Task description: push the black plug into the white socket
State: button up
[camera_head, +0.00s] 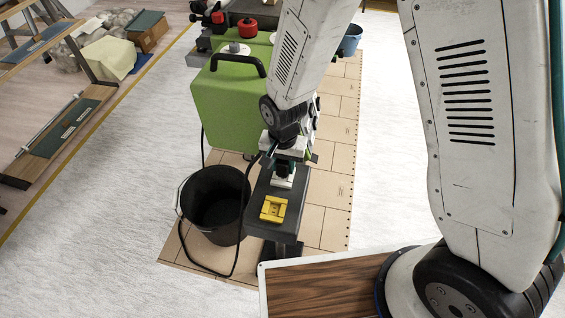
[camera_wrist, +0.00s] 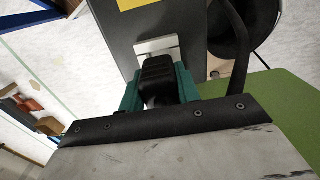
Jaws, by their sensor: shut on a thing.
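My gripper (camera_wrist: 158,88) is shut on the black plug (camera_wrist: 157,72), with one green finger on each side of it. The plug's far end meets or overlaps the white socket (camera_wrist: 150,46) in the wrist view. I cannot tell whether its pins are inside. The socket is on a dark grey bench top (camera_wrist: 190,22). In the head view my gripper (camera_head: 285,160) points down over the bench, with the white socket (camera_head: 283,182) just below it. The plug is mostly hidden there by the gripper.
A yellow block (camera_head: 273,209) lies on the bench near the socket. A black bucket (camera_head: 213,198) stands on the left, with a black cable looping past it. A green machine (camera_head: 225,100) with a black handle stands behind. The white floor at right is open.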

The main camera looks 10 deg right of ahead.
jog(key=shift+f, duration=0.9)
jog(key=o, duration=1.2)
jog(key=shift+c, duration=0.2)
notch_tip(320, 180, up, 8)
jog(key=shift+f, duration=0.1)
